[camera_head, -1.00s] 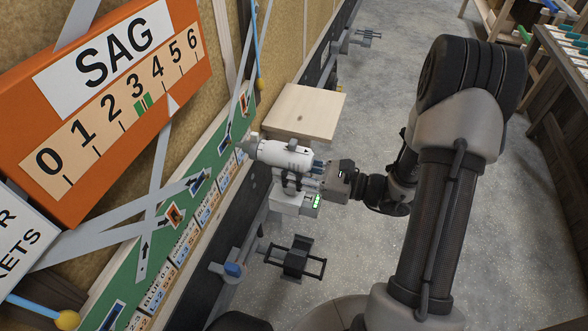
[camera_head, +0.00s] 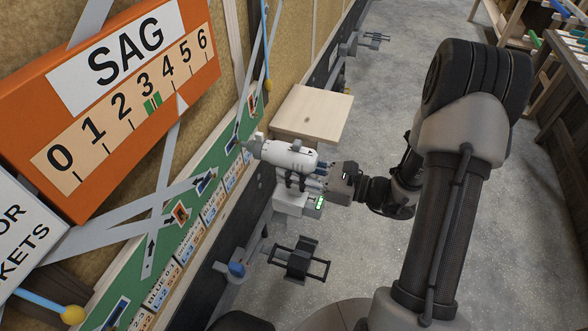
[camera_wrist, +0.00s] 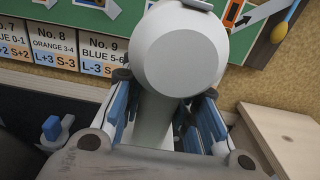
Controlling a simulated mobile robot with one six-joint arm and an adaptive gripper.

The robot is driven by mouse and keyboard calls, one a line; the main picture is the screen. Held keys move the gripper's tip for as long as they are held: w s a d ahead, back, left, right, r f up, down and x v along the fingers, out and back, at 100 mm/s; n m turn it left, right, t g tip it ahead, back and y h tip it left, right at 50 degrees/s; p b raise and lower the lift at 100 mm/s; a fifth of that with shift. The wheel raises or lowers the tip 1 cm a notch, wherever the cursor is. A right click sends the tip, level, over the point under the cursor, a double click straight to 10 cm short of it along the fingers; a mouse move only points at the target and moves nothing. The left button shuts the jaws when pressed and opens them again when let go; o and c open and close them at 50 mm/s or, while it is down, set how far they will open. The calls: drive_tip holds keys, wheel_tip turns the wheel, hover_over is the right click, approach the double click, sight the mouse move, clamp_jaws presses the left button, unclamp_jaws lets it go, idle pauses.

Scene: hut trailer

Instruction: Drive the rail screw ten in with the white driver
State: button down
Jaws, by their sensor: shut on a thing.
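The white driver (camera_head: 288,153) is in my gripper (camera_head: 308,178), held by its grip, with its nose pointing left toward the green rail (camera_head: 190,213). In the wrist view the white driver (camera_wrist: 178,55) fills the upper middle, seen from behind, between the blue-padded fingers of my gripper (camera_wrist: 165,125). The driver's nose end is close to the rail; I cannot tell whether it touches. Rail screw ten is not identifiable; the driver hides the part of the rail right of the No. 9 label (camera_wrist: 102,54).
An orange SAG gauge (camera_head: 125,100) hangs on the wall above the rail, with grey strips crossing below it. A pale wooden block top (camera_head: 312,112) stands just beyond the driver. A black holder (camera_head: 298,260) sticks out below. The floor (camera_head: 370,120) behind is clear.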

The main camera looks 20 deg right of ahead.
drive_tip(key=shift+x, duration=1.05)
idle(1.5)
drive_tip(key=shift+d+r, duration=0.1)
drive_tip(key=shift+r, duration=0.05)
idle(0.5)
drive_tip(key=shift+v, duration=1.45)
drive_tip(key=w+d, duration=0.3)
drive_tip(key=d, duration=0.4)
drive_tip(key=shift+p, duration=0.3)
drive_tip(key=shift+w, duration=0.15)
